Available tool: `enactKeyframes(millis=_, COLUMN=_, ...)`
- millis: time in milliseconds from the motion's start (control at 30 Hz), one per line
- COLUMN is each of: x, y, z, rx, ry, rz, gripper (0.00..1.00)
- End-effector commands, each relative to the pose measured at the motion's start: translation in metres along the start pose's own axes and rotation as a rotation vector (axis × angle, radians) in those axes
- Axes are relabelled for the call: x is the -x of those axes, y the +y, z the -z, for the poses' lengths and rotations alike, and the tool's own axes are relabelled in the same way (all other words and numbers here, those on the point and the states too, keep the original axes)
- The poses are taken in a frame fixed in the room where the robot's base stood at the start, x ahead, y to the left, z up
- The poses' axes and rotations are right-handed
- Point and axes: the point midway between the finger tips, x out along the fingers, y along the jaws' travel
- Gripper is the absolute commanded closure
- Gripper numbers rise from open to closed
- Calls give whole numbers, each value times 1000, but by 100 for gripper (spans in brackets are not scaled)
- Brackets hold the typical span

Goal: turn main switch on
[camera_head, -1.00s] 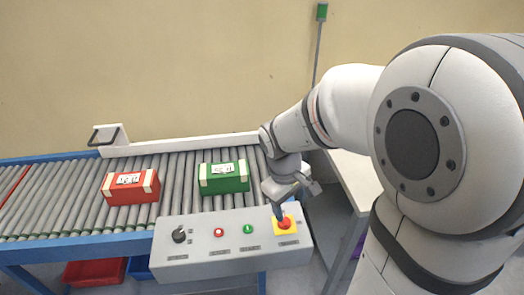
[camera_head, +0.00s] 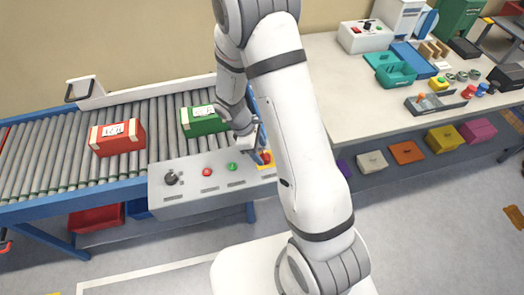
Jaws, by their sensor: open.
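The grey control panel (camera_head: 190,203) stands at the front edge of the roller conveyor. At its left end is a black rotary knob (camera_head: 171,178), which looks like the main switch; its label is too small to read. A red button (camera_head: 207,172) and a green button (camera_head: 232,167) sit to its right. At the right end is a red emergency-stop button (camera_head: 266,157) on a yellow plate, partly hidden by my arm. My gripper (camera_head: 262,155) is open and beside the emergency stop, at the far end of the panel from the knob. Whether it touches the button I cannot tell.
A red box (camera_head: 117,138) and a green box (camera_head: 203,121) lie on the conveyor rollers (camera_head: 60,165) behind the panel. A worktable (camera_head: 345,90) with bins and small parts stands at the right. Coloured bins sit below it. The space above the panel's left half is clear.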

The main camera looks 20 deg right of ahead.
Motion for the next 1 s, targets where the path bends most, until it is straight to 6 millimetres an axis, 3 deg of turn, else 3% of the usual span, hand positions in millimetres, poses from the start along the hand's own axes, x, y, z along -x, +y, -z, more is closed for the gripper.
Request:
enactKeyframes(millis=200, x=-20, y=0, z=0, rx=0, ry=-1, rz=1, gripper=42)
enactKeyframes(millis=467, x=-21, y=0, z=0, rx=-1, ry=0, rz=-1, gripper=42)
enactKeyframes(millis=1000, x=-21, y=0, z=1, rx=0, ry=0, rz=-1, gripper=82)
